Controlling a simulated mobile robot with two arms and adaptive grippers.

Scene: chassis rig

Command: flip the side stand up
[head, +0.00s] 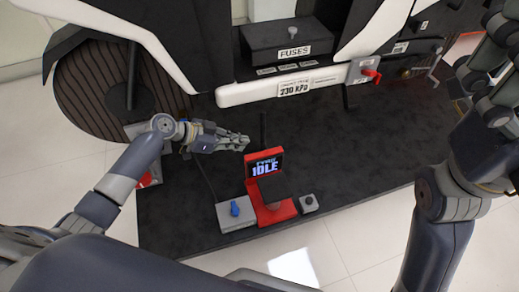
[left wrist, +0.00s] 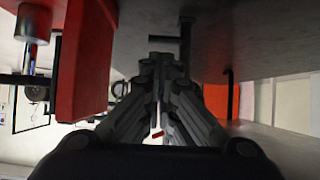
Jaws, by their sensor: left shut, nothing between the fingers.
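My left gripper (head: 245,142) is shut and empty over the dark platform, just above and left of the red IDLE display. A short upright black bar (head: 263,130) stands just right of its fingertips; I cannot tell if they touch. A thin dark rod (head: 205,178) slants down below the gripper's wrist. I cannot tell for certain which of these dark parts is the side stand. In the left wrist view the closed fingers (left wrist: 160,75) meet in the middle. My right gripper (head: 490,75) shows only partly at the right edge, its fingertips unclear.
The red IDLE display (head: 264,166) stands by a grey box with a blue knob (head: 235,208) and a small button box (head: 308,203). The white rail (head: 250,94) and fuse box (head: 288,40) lie behind. The platform's right part (head: 370,140) is clear.

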